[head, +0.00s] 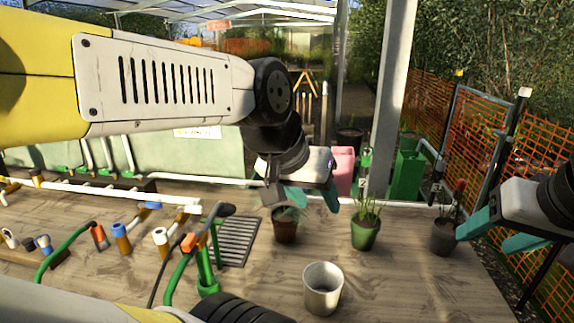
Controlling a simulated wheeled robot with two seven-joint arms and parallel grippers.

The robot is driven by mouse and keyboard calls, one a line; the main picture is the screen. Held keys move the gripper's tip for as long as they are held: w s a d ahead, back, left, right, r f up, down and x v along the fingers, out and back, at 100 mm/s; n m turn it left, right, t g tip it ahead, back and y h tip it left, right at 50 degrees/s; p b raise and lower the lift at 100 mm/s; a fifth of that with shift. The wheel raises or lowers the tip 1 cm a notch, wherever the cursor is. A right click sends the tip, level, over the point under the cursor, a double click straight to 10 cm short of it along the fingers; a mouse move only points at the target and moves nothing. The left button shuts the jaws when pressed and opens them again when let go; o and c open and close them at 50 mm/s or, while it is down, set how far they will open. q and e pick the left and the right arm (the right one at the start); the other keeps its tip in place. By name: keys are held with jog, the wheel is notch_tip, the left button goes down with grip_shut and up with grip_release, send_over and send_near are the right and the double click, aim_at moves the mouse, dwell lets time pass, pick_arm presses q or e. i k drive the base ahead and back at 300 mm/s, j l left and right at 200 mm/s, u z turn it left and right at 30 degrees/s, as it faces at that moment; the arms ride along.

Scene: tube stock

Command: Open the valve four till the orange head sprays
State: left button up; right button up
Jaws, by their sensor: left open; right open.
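Small orange parts show at the left of the bench, one on a green hose end (98,235) and one by the green stand (188,243). I cannot tell which is the orange head; no spray is visible. A white pipe with side branches (110,190) runs along the left, with green fittings (85,172) behind it. My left gripper (314,198) is open and empty above the small pots, right of the hoses. My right gripper (487,240) is open and empty at the right edge of the bench.
Potted plants (364,236) stand under and between the grippers. A metal cup (322,290) stands at the front, and a dark grate (236,240) lies left of it. A pink container (343,170) and a green can (405,175) stand behind. Bare wood lies front right.

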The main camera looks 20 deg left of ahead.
aim_at(126, 173)
jog(key=k+j+u, duration=0.2)
jog(key=j+u, duration=0.3)
jog(key=k+j+u, duration=0.1)
jog(key=j+u, duration=0.9)
jog(key=i+j+u, duration=0.3)
jog(key=i+u, duration=0.3)
jog(key=i, duration=0.1)
